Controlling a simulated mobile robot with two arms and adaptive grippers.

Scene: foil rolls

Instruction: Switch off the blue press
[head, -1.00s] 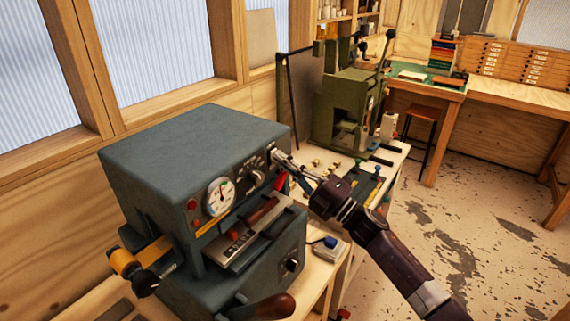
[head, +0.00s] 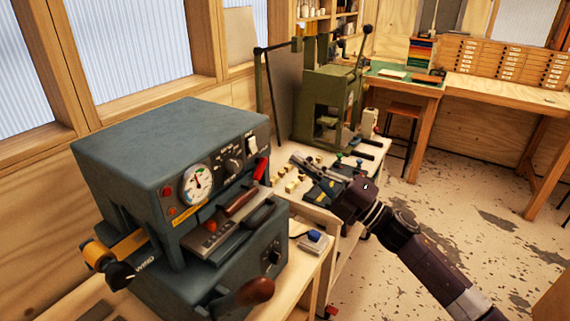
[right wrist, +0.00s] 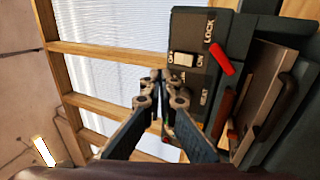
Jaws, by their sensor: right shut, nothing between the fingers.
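The blue-grey press (head: 165,140) stands on a bench at the left in the head view. Its front has a white switch (head: 252,146) at the upper right, beside a red lever (head: 260,168). In the right wrist view, the white switch (right wrist: 183,59) sits between markings, ON to its right. I cannot tell which side is pressed. My right gripper (head: 297,161) is shut and empty, to the right of the panel and apart from the switch. Its fingertips (right wrist: 160,78) show left of and below the switch in the wrist view. My left gripper is not in view.
A round gauge (head: 197,184) and knobs are on the panel. An orange roll (head: 103,253) is at the press's left side. A green press (head: 325,105) stands behind on a bench with small brass-coloured pieces (head: 292,186). A small blue-topped box (head: 313,240) lies right of the press.

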